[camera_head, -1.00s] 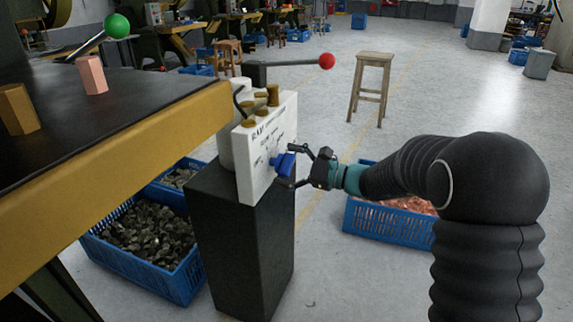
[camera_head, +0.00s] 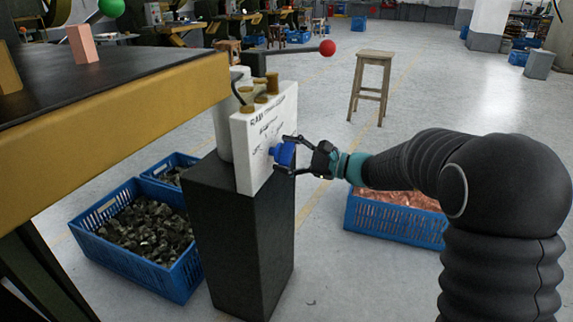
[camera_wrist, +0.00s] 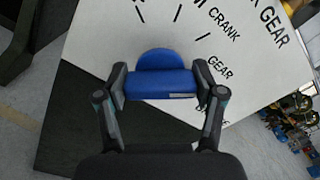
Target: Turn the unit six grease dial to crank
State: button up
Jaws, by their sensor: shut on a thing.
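The blue grease dial (camera_head: 284,154) sits on the white labelled panel (camera_head: 263,130) on top of a black pedestal. My gripper (camera_head: 291,155) reaches it from the right, with one finger on each side. In the wrist view the dial's blue grip bar (camera_wrist: 160,85) lies between my fingertips (camera_wrist: 161,88), and the gripper is shut on it. The bar lies nearly level in that view, with a small pale mark at its lower right. The printed word CRANK (camera_wrist: 224,22) is up and right of the dial; GEAR (camera_wrist: 220,67) is to its right. Which label it points at is unclear.
A dark table with a yellow edge (camera_head: 130,125) stands close on the left. A blue crate of dark parts (camera_head: 175,280) is beside the pedestal (camera_head: 240,230). A blue crate of copper pieces (camera_head: 395,225) lies beyond my arm. A stool (camera_head: 371,80) stands behind; the floor around it is clear.

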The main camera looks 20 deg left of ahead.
jog(key=n+b, duration=0.1)
jog(key=b, duration=0.1)
jog(key=n+b, duration=0.2)
jog(key=b, duration=0.1)
jog(key=shift+f, duration=0.35)
jog(key=n+b, duration=0.2)
jog(key=b, duration=0.1)
jog(key=shift+r+n, duration=0.2)
jog(key=shift+n, duration=0.1)
jog(key=shift+r, duration=0.1)
jog(key=o, duration=1.2)
jog(key=shift+c, duration=0.2)
jog(key=s+d, duration=0.1)
jog(key=d, duration=1.1)
jog(key=shift+a, duration=0.1)
